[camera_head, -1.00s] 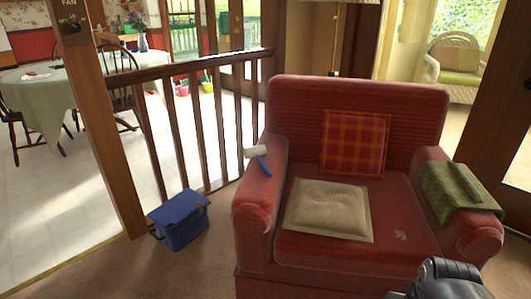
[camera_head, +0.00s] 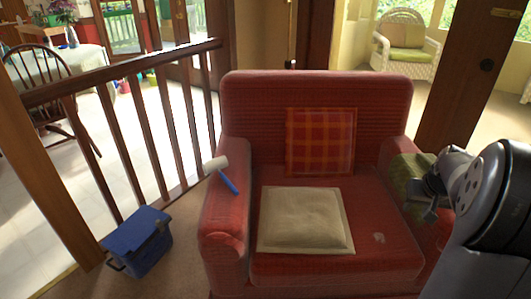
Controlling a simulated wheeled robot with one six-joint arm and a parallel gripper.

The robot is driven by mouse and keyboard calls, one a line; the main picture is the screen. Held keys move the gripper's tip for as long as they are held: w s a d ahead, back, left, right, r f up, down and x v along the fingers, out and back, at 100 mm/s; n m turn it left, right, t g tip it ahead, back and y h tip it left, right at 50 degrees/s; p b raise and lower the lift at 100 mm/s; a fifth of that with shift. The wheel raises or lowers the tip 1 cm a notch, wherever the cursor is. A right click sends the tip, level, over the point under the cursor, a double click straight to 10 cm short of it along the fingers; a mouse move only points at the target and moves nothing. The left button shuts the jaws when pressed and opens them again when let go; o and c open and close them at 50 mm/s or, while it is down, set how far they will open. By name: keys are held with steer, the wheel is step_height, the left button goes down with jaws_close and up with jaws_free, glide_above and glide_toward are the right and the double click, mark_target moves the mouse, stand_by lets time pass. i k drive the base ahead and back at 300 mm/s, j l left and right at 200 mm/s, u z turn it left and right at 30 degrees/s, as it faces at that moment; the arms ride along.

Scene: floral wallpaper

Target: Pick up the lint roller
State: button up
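The lint roller (camera_head: 228,183) has a white roll and a blue handle. It lies on the left armrest of the red armchair (camera_head: 320,92), with the handle pointing toward the seat. My gripper (camera_head: 428,212) is at the right side of the view, in front of the right armrest and well apart from the roller. Its fingers are small and dark here, and I cannot tell whether they are open or shut. My arm hides much of the right armrest.
A beige cushion (camera_head: 305,222) and a plaid pillow (camera_head: 321,142) are on the chair. A green cloth (camera_head: 405,172) drapes the right armrest. A blue cooler bag (camera_head: 138,240) stands on the floor at left, near a wooden railing (camera_head: 130,77). Some carpet shows between bag and chair.

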mark_target(218, 164)
steer(key=i+j+u, duration=0.15)
steer(key=i+u, duration=0.55)
steer(key=u, duration=0.9)
